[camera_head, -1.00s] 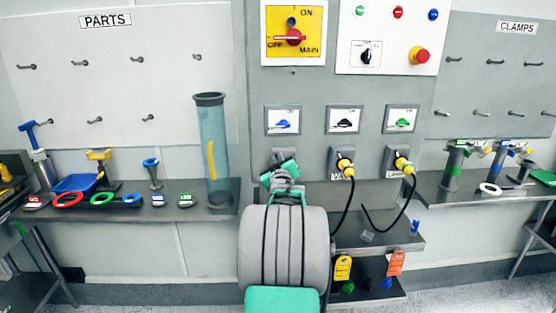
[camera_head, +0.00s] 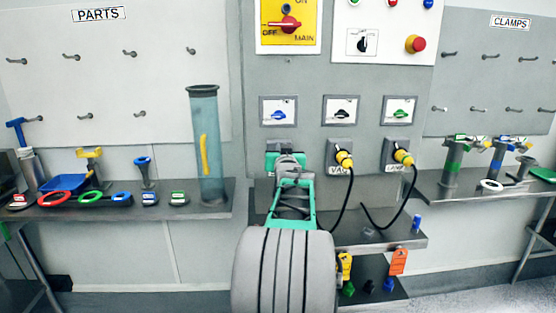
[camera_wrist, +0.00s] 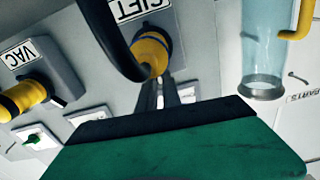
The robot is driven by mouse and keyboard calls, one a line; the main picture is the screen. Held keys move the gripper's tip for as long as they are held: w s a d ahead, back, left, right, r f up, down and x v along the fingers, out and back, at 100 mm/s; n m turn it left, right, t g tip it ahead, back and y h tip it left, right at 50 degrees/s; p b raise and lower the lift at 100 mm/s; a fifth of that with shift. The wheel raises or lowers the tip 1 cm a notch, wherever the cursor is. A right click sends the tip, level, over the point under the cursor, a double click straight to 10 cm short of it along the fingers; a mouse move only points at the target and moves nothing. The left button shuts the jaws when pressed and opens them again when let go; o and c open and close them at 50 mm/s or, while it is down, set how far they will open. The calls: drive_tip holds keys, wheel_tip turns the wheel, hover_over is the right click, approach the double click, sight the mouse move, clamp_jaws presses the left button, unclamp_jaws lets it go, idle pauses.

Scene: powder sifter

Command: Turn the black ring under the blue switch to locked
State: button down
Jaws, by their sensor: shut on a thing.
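The blue switch (camera_head: 278,115) sits on the grey panel in the head view, with its socket below hidden behind my arm. In the wrist view, which looks upside down, the yellow plug (camera_wrist: 152,52) sits at the socket labelled SIFT (camera_wrist: 140,6), with a black cable curving off it. The black ring is a dark band round the plug (camera_wrist: 165,38), and its locked or unlocked mark cannot be read. My gripper (camera_wrist: 170,82) has its dark fingers close together at the plug, shut on the ring; the fingertips are partly hidden. It also shows in the head view (camera_head: 285,152).
The VAC plug (camera_head: 343,158) and LAMP plug (camera_head: 402,155) stand to the right with hanging black cables. A clear tube (camera_head: 207,140) stands on the left shelf, close to my gripper's side. A steel shelf (camera_head: 400,238) juts out below the sockets.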

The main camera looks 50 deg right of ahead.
drive_tip(key=m+b, duration=0.1)
drive_tip(key=s+d+m+b, duration=0.1)
drive_tip(key=m, duration=0.1)
drive_tip(key=m+b, duration=0.1)
drive_tip(key=m, duration=0.1)
drive_tip(key=shift+s+d+f+b, duration=0.15)
drive_tip(key=shift+s+f+b, duration=0.15)
idle(0.4)
drive_tip(key=c, duration=1.5)
unclamp_jaws()
drive_tip(key=b+v, duration=0.1)
drive_tip(key=v, duration=0.6)
drive_tip(key=shift+s+a, duration=0.25)
